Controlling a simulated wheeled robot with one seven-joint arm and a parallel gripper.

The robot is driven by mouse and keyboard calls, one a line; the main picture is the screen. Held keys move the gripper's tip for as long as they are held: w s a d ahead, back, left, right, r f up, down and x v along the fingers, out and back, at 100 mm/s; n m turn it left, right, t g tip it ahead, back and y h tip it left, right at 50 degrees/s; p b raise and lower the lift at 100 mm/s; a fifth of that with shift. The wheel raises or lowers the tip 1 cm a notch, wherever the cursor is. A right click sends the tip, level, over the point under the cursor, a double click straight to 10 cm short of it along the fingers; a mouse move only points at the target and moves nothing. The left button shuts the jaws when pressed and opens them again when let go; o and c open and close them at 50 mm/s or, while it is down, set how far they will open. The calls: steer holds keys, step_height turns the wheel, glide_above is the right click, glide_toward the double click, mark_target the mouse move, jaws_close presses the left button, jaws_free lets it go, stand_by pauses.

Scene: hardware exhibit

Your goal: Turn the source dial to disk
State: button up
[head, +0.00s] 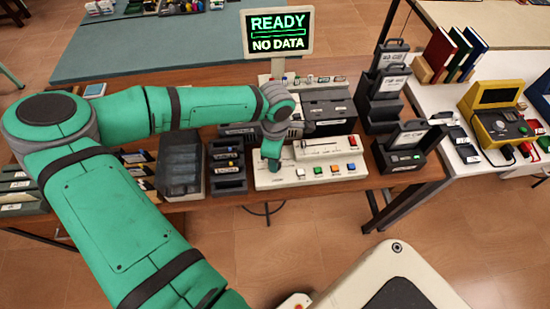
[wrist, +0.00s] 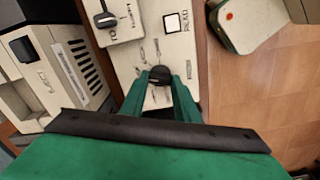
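The source dial (wrist: 160,74) is a small black knob on a cream control panel (wrist: 128,62), with printed marks fanning out around it that are too small to read. My gripper (wrist: 161,80) is down at the dial, its two green fingers on either side of the knob. I cannot tell whether they press on it. In the head view my gripper (head: 270,160) points down onto the left end of the cream panel (head: 296,181) and hides the dial. The screen (head: 278,32) reads READY and NO DATA.
The panel has coloured buttons (head: 318,170) along its front and a white square button (wrist: 172,23) marked READ near the dial. A black lever (wrist: 105,19) sits beside it. Dark trays (head: 227,166) stand left, dark drive units (head: 405,147) right. A grey machine (head: 326,108) stands behind.

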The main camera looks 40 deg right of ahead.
steer(key=o, duration=0.4)
steer(key=shift+o, duration=0.2)
steer(key=shift+r, duration=0.1)
step_height(320, 180, up, 11)
steer(key=shift+f, duration=0.2)
stand_by(0.4)
